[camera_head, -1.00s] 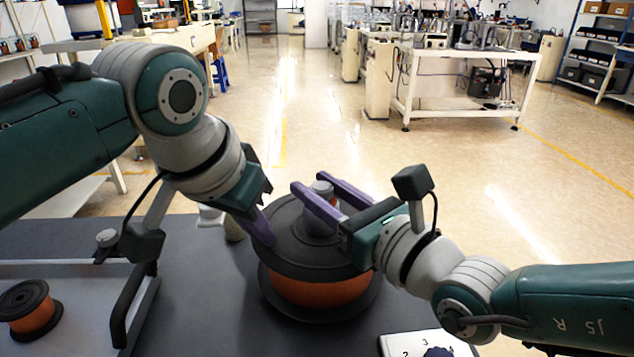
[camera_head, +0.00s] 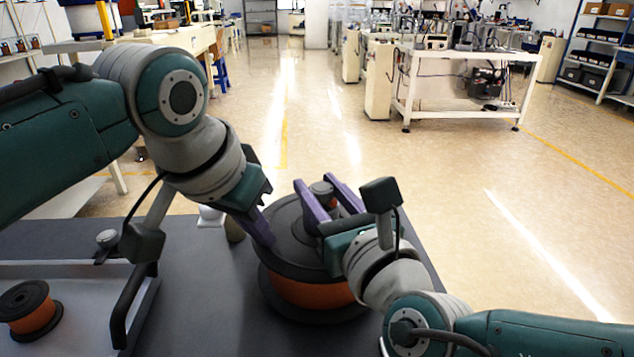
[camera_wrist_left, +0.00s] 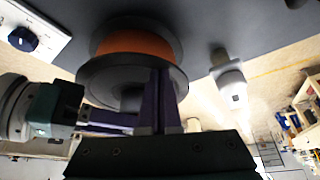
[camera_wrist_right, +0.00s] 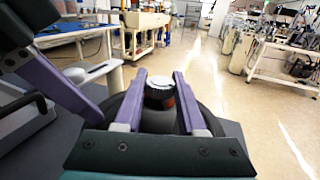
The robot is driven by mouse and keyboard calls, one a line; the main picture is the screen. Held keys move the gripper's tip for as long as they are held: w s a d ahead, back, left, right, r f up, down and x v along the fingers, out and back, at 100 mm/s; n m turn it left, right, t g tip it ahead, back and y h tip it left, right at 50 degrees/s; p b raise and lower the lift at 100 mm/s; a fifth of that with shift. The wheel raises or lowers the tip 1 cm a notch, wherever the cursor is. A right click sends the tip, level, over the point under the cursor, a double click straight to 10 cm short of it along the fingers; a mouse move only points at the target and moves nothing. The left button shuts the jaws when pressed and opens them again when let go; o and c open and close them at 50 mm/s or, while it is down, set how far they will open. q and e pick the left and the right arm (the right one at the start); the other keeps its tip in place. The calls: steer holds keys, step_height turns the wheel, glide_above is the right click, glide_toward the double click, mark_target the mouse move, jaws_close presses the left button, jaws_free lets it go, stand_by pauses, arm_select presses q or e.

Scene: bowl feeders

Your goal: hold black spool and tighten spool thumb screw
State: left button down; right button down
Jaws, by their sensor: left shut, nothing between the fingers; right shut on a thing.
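The black spool (camera_head: 275,222) with an orange winding (camera_head: 310,292) stands upright on the dark table. The thumb screw (camera_head: 321,189), a grey-topped knob, sits at the top centre of the spool; it also shows in the right wrist view (camera_wrist_right: 160,90). My right gripper (camera_head: 327,187) is shut on the thumb screw, one purple finger on each side. My left gripper (camera_head: 266,240) is shut and empty, its purple fingers at the left edge of the spool's upper flange. In the left wrist view the fingers (camera_wrist_left: 160,85) overlap the flange; exact contact is unclear.
A small pale object (camera_head: 210,215) stands behind my left gripper. A white panel with a blue knob (camera_wrist_left: 22,38) shows in the left wrist view.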

steer(key=shift+m+t+h, duration=0.4)
steer(key=shift+m+h, duration=1.1)
steer(key=shift+h, duration=1.1)
steer(key=c, duration=0.5)
jaws_free()
steer(key=shift+s+f, duration=0.1)
steer(key=shift+s+f, duration=0.1)
steer(key=shift+s, duration=0.6)
steer(key=s, duration=1)
steer(key=shift+s+d, duration=0.1)
